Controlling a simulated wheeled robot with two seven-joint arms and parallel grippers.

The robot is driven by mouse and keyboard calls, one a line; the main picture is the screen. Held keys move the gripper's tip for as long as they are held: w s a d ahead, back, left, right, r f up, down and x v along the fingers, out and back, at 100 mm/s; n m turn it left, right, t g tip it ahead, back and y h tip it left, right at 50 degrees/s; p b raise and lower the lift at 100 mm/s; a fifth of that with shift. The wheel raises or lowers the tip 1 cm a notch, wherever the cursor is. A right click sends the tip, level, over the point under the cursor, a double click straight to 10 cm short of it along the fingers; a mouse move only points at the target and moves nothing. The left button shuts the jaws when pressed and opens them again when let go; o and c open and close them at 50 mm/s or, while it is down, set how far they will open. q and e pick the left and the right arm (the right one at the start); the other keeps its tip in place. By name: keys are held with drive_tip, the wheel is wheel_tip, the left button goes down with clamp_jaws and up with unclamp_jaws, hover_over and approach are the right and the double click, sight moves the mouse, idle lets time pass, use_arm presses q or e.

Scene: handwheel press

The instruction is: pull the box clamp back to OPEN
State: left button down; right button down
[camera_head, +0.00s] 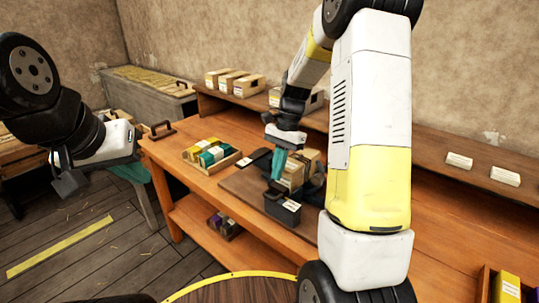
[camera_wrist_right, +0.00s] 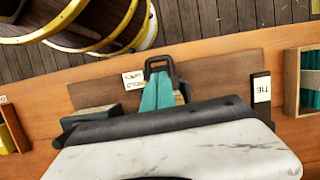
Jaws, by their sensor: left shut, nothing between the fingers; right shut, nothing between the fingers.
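The box clamp shows as a black looped handle (camera_wrist_right: 158,62) in the right wrist view, beside a small white lettered plate (camera_wrist_right: 133,79). In the head view its dark front (camera_head: 282,211) is at the board's near edge, with a white label. My right gripper (camera_head: 278,164) is shut with teal fingers, pointing down just behind the handle. The fingers also show in the right wrist view (camera_wrist_right: 160,94); I cannot tell whether they touch the handle. My left gripper (camera_head: 128,172) is shut and empty, off the bench's left end. My right wrist hides part of the clamp area.
The orange wooden bench (camera_head: 190,180) holds a tray of coloured boxes (camera_head: 212,155) and a black strip lettered TIE (camera_wrist_right: 262,96). Small cartons stand beside the right gripper. A back shelf (camera_head: 225,97) carries more boxes. A yellow-rimmed barrel (camera_wrist_right: 105,25) stands in front.

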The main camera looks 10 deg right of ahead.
sight(274, 185)
drive_tip(key=shift+x, duration=2.35)
